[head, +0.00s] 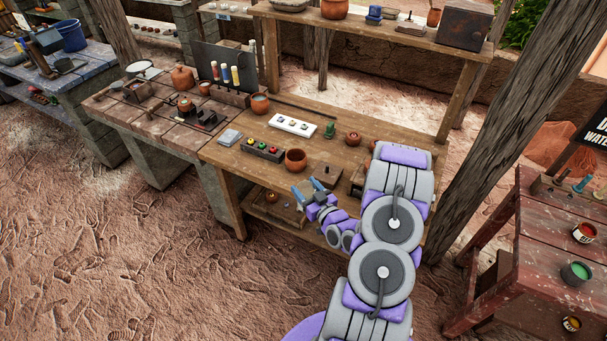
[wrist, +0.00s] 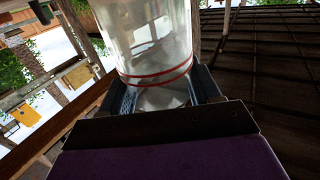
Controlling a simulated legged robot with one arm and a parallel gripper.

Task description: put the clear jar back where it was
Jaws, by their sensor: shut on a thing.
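A clear jar (wrist: 150,35) with two red bands stands between the fingers of my gripper (wrist: 165,88) in the wrist view. The fingers are shut on its lower part, one at each side; its top runs out of the picture. The jar is too faint to make out there.
On the bench are a box with coloured buttons (head: 262,150), a white panel (head: 293,125), a small cactus (head: 329,131) and a round clay pot (head: 353,138). A raised shelf (head: 380,33) spans the back. A thick post (head: 510,130) and red table (head: 545,240) stand at right.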

